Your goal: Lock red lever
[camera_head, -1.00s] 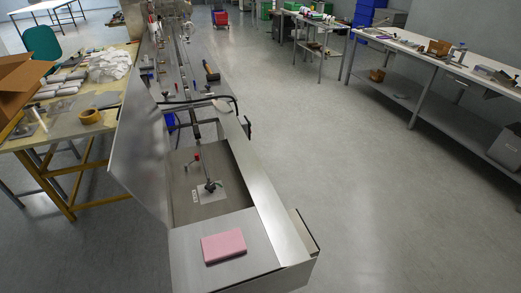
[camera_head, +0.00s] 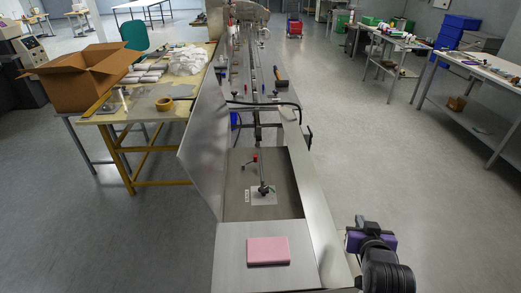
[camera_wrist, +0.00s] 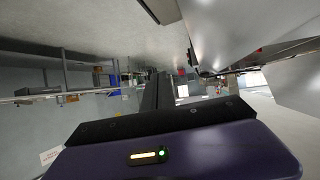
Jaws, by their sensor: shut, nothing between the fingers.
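A lever with a red knob (camera_head: 255,158) stands tilted in the open steel compartment of the long machine, in the head view. A second lever with a dark knob (camera_head: 264,188) is nearer, over a white label. My gripper (camera_head: 361,221) is at the lower right of the head view, outside the machine's right side and well apart from the red lever. In the wrist view its dark fingers (camera_wrist: 157,92) are together and empty. I cannot make out the red lever in the wrist view.
A pink block (camera_head: 268,251) lies on the machine's front plate. A tilted metal panel (camera_head: 204,150) stands left of the compartment. A table with a cardboard box (camera_head: 82,77) is at the left. The floor (camera_head: 350,160) right of the machine is clear.

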